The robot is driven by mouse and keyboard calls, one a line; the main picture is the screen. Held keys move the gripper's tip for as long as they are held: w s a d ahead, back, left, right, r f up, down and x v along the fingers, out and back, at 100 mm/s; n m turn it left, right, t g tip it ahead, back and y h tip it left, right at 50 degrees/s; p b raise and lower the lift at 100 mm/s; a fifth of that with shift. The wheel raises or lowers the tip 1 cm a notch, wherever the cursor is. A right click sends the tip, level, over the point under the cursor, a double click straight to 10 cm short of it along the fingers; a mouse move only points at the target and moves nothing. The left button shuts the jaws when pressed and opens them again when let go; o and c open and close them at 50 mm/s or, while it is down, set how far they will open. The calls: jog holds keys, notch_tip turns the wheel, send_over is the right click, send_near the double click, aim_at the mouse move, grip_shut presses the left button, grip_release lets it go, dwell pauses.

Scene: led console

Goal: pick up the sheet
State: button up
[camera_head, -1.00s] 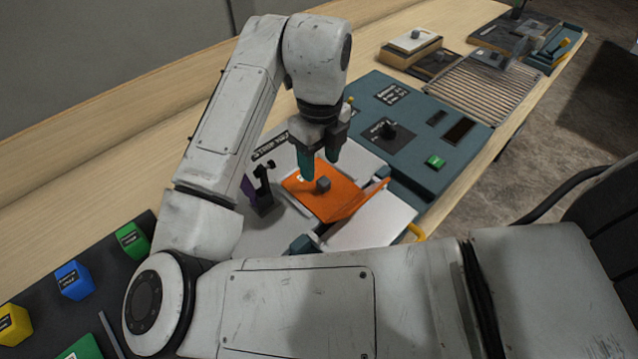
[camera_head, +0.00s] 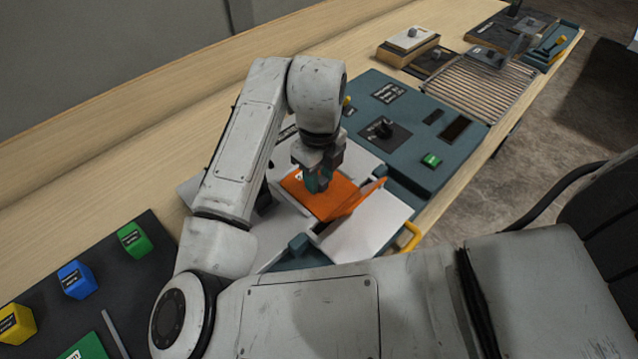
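The orange sheet (camera_head: 338,204) lies on the pale plate of the console, with a raised orange flap along its right side. My gripper (camera_head: 317,183) is down at the left-middle part of the sheet, pointing downward. Its teal fingertips are at the place where a small grey block stands on the sheet. The block is now hidden by the fingers, and I cannot tell whether they are closed on it. I see no clear gap between the sheet and the plate.
A teal console panel (camera_head: 400,98) with a black knob (camera_head: 381,129) and a green button (camera_head: 431,160) lies behind and to the right. A yellow handle (camera_head: 411,236) is at the front edge. Coloured blocks, including a blue one (camera_head: 76,279), stand at lower left. My forearm crosses the foreground.

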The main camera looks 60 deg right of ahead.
grip_shut()
jog(key=shift+r, duration=0.1)
